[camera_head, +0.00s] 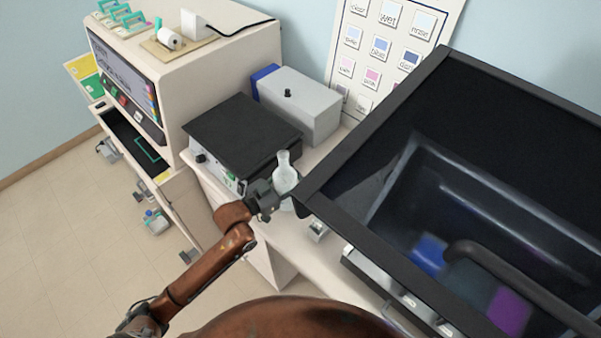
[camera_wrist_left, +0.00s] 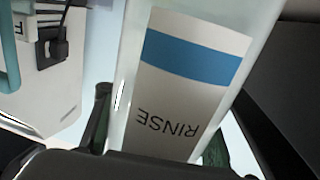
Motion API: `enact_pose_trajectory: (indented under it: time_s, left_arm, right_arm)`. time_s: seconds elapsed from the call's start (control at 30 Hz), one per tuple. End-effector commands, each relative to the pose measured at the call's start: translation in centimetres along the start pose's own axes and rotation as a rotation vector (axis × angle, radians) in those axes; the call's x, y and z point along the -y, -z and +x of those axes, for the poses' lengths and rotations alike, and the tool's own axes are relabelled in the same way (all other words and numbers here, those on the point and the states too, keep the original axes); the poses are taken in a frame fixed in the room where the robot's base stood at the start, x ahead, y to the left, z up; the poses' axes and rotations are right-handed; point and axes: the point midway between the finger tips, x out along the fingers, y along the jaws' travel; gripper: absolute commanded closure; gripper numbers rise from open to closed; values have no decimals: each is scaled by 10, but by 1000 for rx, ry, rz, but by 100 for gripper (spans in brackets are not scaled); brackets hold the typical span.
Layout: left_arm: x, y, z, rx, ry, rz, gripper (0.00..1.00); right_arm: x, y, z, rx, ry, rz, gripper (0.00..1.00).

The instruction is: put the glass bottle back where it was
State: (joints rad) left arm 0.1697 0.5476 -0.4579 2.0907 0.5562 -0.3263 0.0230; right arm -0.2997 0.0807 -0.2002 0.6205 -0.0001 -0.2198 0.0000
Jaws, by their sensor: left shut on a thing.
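The glass bottle (camera_head: 285,175) is pale, with a narrow neck, and stands about upright at the counter between the black-topped device and the dark sink unit. My left gripper (camera_head: 268,199) is shut on it from the left side. In the left wrist view the bottle (camera_wrist_left: 125,75) fills the middle, with a white label with a blue band reading RINSE, upside down. The gripper's fingers (camera_wrist_left: 155,150) show on both sides of it. The bottle's base is partly hidden, so I cannot tell whether it touches the counter. My right gripper is not in view.
A black-topped device (camera_head: 243,135) stands left of the bottle, and a grey box (camera_head: 300,105) behind. A small metal item (camera_head: 317,231) sits in front. Little counter (camera_head: 285,235) is free around the bottle.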

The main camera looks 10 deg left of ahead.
Motion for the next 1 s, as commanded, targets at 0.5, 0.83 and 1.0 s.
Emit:
enact_pose_trajectory:
  time_s: [0.5, 0.83, 1.0]
  left_arm:
    - [0, -2, 0, 1, 0, 0, 53]
    - [0, -2, 0, 1, 0, 0, 40]
    - [0, 0, 0, 0, 0, 0, 40]
  right_arm:
    - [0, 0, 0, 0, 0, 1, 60]
    - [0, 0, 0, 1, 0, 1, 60]
    - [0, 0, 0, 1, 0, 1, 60]
